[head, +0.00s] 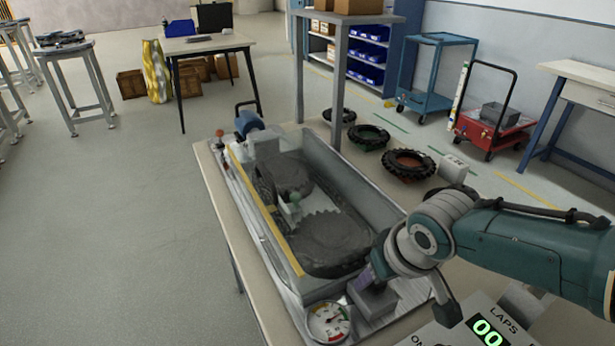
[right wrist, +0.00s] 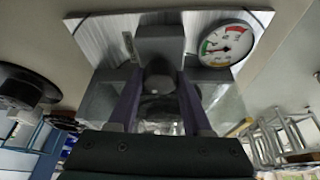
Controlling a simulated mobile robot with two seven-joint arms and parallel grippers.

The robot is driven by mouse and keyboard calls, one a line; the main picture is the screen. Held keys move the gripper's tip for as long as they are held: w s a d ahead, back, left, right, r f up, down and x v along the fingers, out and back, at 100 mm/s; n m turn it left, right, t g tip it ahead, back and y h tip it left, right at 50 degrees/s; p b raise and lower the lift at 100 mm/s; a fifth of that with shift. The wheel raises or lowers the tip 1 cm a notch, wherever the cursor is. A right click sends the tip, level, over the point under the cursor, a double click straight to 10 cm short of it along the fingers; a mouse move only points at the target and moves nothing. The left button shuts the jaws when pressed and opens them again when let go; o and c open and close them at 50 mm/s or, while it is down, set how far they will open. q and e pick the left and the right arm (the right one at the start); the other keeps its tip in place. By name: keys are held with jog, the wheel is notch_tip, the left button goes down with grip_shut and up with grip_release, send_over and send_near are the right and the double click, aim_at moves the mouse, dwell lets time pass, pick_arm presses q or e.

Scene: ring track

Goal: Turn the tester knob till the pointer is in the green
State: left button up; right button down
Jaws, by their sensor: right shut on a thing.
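The tester (head: 345,250) is a long metal tray with two grey gears under a clear cover, on the table. Its round dial (head: 328,322) has a white face with coloured arcs. It also shows in the right wrist view (right wrist: 226,45), where green is on the left of the face and red towards the upper right. My right gripper (head: 366,282) is at the grey block beside the dial. In the right wrist view its purple fingers are shut on the dark round knob (right wrist: 158,80). My left gripper is not in view.
A LAPS counter box (head: 480,328) with green digits stands at the near right. A red cart (head: 490,130) and a blue trolley (head: 432,80) stand further back. Floor left of the table is clear.

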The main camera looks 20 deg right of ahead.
jog(key=c, duration=0.6)
grip_release()
jog(key=shift+r, duration=0.1)
jog(key=shift+s+r+p, duration=0.1)
jog(key=shift+r+p, duration=0.3)
jog(key=shift+p, duration=0.05)
jog(key=p+v, duration=0.5)
jog(key=v, duration=0.4)
